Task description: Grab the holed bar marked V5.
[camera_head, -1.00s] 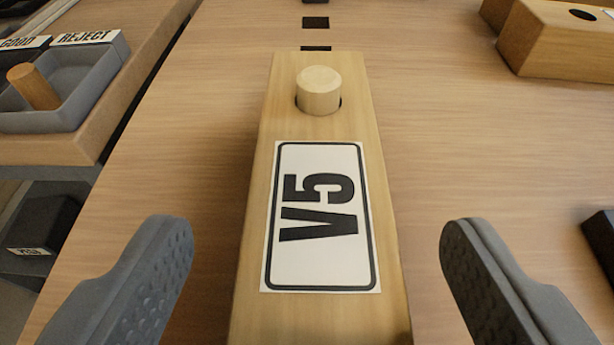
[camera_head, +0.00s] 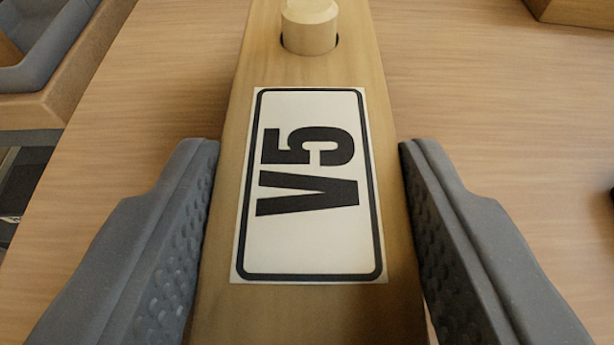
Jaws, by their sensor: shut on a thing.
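The wooden holed bar marked V5 (camera_head: 305,305) lies lengthwise in the middle of the view, with its white V5 label (camera_head: 310,252) facing up. A pale round peg (camera_head: 308,28) stands in the hole near its far end. My gripper (camera_head: 305,160) has one grey finger on each side of the bar, level with the label, and is shut on it. The near end of the bar runs out of the bottom of the picture.
A grey tray (camera_head: 50,45) sits on a wooden ledge at the upper left. Part of another wooden block (camera_head: 575,12) shows at the upper right. A dark thing is cut off at the right edge.

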